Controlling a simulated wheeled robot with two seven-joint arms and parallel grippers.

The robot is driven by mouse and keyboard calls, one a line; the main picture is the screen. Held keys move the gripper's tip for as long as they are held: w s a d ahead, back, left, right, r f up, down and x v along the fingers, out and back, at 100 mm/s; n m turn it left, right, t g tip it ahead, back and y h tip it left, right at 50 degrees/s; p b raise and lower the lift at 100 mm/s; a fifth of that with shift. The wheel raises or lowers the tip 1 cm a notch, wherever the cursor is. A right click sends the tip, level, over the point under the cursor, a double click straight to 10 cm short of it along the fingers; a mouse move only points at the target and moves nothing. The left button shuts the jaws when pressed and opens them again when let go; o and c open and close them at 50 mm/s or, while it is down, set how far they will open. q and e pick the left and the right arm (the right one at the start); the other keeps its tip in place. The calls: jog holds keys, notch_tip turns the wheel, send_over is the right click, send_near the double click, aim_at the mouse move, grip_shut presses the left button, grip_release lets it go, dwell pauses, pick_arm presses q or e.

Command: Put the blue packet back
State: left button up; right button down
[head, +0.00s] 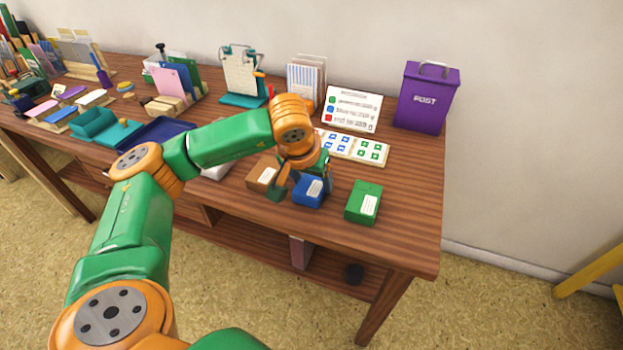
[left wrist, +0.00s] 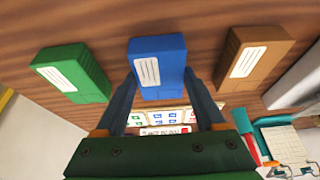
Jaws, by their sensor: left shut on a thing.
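The blue packet (head: 308,191) has a white label and is at the front of the wooden table in the head view. It also shows between my left gripper's fingers in the left wrist view (left wrist: 172,52). My left gripper (head: 299,188) is shut on the blue packet. Whether the packet touches the table I cannot tell. A brown packet (head: 264,174) is to its left and a green packet (head: 364,203) to its right in the head view. My right gripper is not in view.
A sheet with blue and green marks (head: 371,151) lies behind the packets. A sign card (head: 352,108) and a purple post box (head: 426,97) stand at the back right. A dark blue tray (head: 157,131) lies left. The table's right front corner is clear.

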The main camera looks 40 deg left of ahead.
pick_arm(q)
jog(key=shift+f, duration=0.15)
jog(key=o, duration=1.5)
jog(key=shift+r, duration=0.5)
jog(key=p+v, duration=0.1)
jog(key=v, duration=1)
jog(key=shift+s+r, duration=0.2)
